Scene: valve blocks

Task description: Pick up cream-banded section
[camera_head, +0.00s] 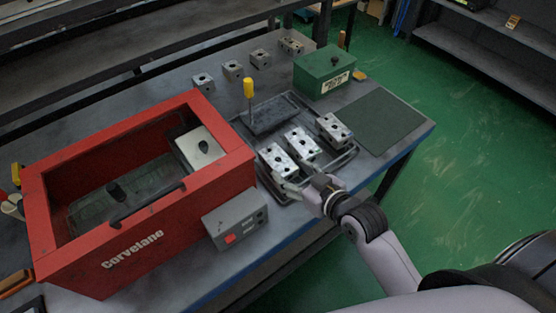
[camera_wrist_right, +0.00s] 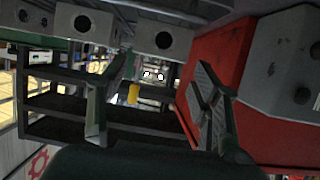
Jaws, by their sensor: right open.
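Three pale metal valve blocks stand in a row on a dark tray (camera_head: 349,154): a left one (camera_head: 278,161), a middle one (camera_head: 302,144) and a right one (camera_head: 335,130). I cannot make out a cream band on any of them. My right gripper (camera_head: 292,185) is open, low at the tray's front edge, close to the near end of the left block. I cannot tell whether it touches. In the right wrist view its two fingers (camera_wrist_right: 152,95) are spread with nothing between them. Two block ends, one on the left (camera_wrist_right: 85,22) and one farther right (camera_wrist_right: 165,36), show above the fingers. My left gripper is out of view.
A red open-topped machine (camera_head: 150,243) fills the left, with a grey control box (camera_head: 236,218) just left of my right gripper. A yellow-handled tool (camera_head: 249,88) stands behind the tray. Several small blocks and a green box (camera_head: 325,72) are farther back. A dark mat (camera_head: 379,121) is bare.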

